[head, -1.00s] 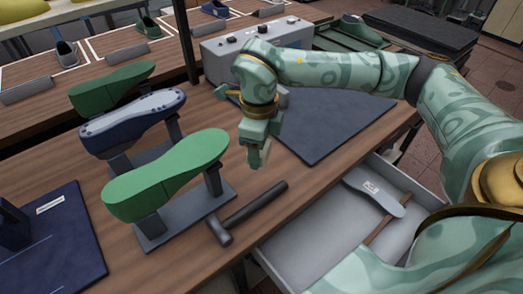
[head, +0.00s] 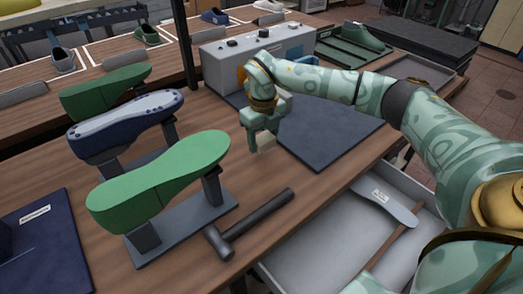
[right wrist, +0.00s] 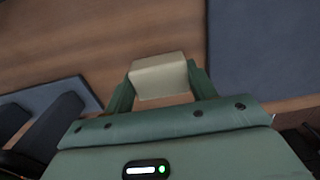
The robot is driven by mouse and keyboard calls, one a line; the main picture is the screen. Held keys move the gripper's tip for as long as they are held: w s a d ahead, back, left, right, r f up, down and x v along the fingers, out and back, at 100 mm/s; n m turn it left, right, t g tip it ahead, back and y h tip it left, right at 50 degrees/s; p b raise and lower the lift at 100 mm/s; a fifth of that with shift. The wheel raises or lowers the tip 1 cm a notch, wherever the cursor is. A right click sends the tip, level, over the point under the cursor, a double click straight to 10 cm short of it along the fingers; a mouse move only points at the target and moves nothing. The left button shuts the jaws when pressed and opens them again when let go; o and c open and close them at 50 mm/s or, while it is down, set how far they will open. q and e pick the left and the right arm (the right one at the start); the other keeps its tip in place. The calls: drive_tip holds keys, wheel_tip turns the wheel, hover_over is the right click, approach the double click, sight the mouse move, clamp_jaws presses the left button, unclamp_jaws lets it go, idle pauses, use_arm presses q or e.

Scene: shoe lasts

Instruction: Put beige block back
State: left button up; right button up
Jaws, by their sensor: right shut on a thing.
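The beige block (head: 266,143) is between the fingers of my right gripper (head: 262,140), low over the wooden table in the head view. In the right wrist view the pale block (right wrist: 158,77) sits between both fingertips, with my right gripper (right wrist: 160,90) shut on it. The block is apart from the dark mat to its right. Whether it touches the wood under it I cannot tell. My left gripper is not in view.
A green shoe last (head: 160,180) on a grey stand is left of the gripper, with a blue last (head: 125,122) and another green last (head: 105,92) behind. A hammer (head: 250,222) lies in front. A dark mat (head: 325,130) is at right, an open drawer (head: 330,225) at front right.

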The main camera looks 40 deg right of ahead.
sight(263, 155)
drive_tip(key=shift+w+d+f, duration=0.25)
drive_tip(key=shift+w+f, duration=0.1)
drive_tip(key=shift+f, duration=0.2)
wheel_tip(263, 155, down, 4)
drive_tip(key=shift+w+r+b, duration=0.1)
drive_tip(key=shift+r+b, duration=0.15)
drive_tip(key=shift+b, duration=0.75)
drive_tip(key=shift+r, duration=0.2)
drive_tip(key=o, duration=0.9)
drive_tip(key=shift+f, duration=0.15)
wheel_tip(263, 155, up, 12)
drive_tip(key=p, duration=0.4)
